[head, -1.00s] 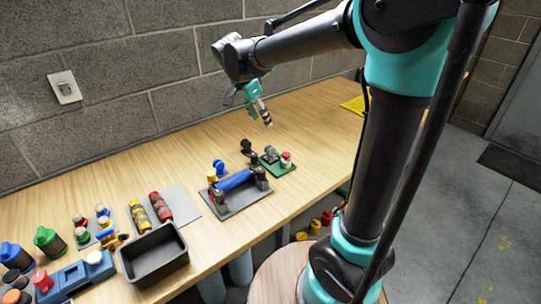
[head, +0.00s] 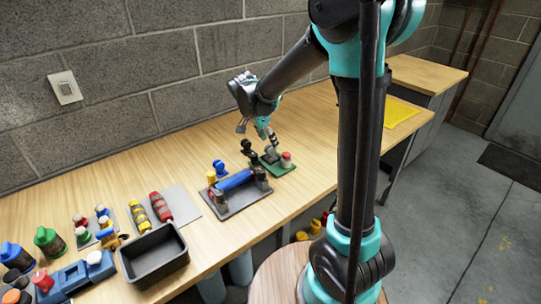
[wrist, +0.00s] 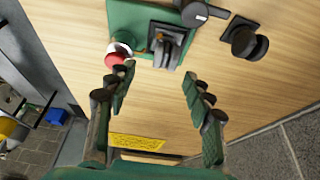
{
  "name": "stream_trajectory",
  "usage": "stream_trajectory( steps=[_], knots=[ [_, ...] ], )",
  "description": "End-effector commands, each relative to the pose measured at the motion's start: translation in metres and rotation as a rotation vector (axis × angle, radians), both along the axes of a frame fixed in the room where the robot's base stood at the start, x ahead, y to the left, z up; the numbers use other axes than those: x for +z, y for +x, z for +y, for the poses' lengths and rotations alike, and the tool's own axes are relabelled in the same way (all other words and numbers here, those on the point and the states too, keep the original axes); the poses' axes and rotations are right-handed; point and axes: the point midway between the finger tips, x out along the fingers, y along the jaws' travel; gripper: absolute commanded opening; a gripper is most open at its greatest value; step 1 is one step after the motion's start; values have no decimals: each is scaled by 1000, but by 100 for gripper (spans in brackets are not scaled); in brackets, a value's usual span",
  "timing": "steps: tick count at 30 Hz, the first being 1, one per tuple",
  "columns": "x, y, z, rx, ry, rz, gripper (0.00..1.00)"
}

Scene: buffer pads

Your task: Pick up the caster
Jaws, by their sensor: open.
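My gripper (head: 271,137) is open and empty, just above the green pad (head: 282,170). The pad also shows in the wrist view (wrist: 125,17). On it stands a grey part with a dark bracket (wrist: 168,45), just beyond and between my open fingers (wrist: 157,82). A red-topped round part (wrist: 118,55) stands on the same pad, beside my left finger in the wrist view. A black wheel-like part on a square base (wrist: 245,42) stands on bare wood off the pad. I cannot tell for certain which of these is the caster.
A grey pad (head: 238,208) with a blue cylinder (head: 233,180) lies left of the green pad. An empty black bin (head: 153,255) stands farther left. A yellow sheet (head: 400,113) lies at the right on clear table. The block wall stands close behind.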

Motion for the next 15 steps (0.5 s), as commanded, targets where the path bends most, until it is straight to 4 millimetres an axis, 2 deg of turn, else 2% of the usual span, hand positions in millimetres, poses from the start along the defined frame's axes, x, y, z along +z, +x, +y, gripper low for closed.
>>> stream_trajectory(
  steps=[9,15],
  knots=[
    [-39,12,-7,-1,0,0,52],
    [-46,13,-9,0,0,0,52]
  ],
)
